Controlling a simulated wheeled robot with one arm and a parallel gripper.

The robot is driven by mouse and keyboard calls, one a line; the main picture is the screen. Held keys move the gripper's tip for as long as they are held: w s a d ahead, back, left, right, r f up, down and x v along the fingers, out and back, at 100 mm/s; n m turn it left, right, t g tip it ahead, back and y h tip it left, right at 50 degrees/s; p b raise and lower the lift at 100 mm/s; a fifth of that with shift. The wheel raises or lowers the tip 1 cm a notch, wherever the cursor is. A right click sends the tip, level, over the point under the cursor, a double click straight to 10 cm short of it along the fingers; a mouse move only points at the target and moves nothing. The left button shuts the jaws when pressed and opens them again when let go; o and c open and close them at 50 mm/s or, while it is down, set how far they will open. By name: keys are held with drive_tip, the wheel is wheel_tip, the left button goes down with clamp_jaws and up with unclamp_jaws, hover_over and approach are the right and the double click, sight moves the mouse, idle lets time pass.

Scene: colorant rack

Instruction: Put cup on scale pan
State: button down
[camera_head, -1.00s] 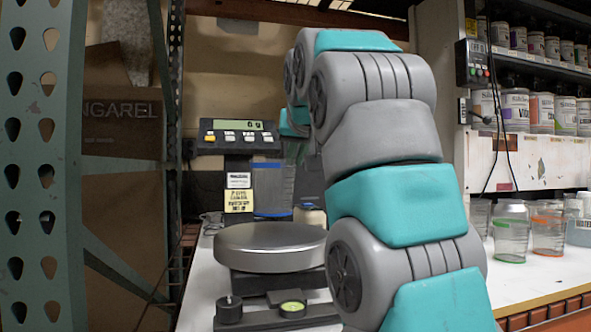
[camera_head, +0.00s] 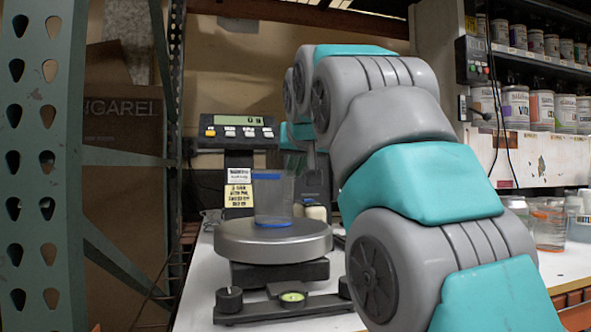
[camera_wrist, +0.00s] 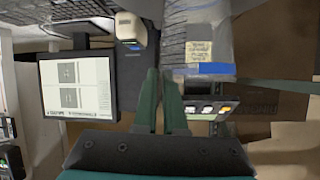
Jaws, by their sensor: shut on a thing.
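The clear cup (camera_head: 272,198) with a blue band is upright at the rear half of the round grey scale pan (camera_head: 274,252). Its base overlaps the pan's top in the head view; I cannot tell whether it touches. In the wrist view the cup (camera_wrist: 187,22) is at the top, just beyond my fingers. My gripper (camera_wrist: 160,75) is shut on the cup. The scale display (camera_head: 238,121) appears to read 0 g.
A green perforated post (camera_head: 40,180) stands at the left. Paint cans (camera_head: 541,108) fill the shelf at the right, with other cups (camera_head: 549,230) below. A bar with a bubble level (camera_head: 292,298) lies before the pan. A monitor (camera_wrist: 78,87) shows in the wrist view.

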drive_tip(key=shift+f, duration=0.2)
drive_tip(key=c, duration=1)
unclamp_jaws()
drive_tip(key=shift+r, duration=0.1)
drive_tip(key=shift+r, duration=0.15)
drive_tip(key=v, duration=1.2)
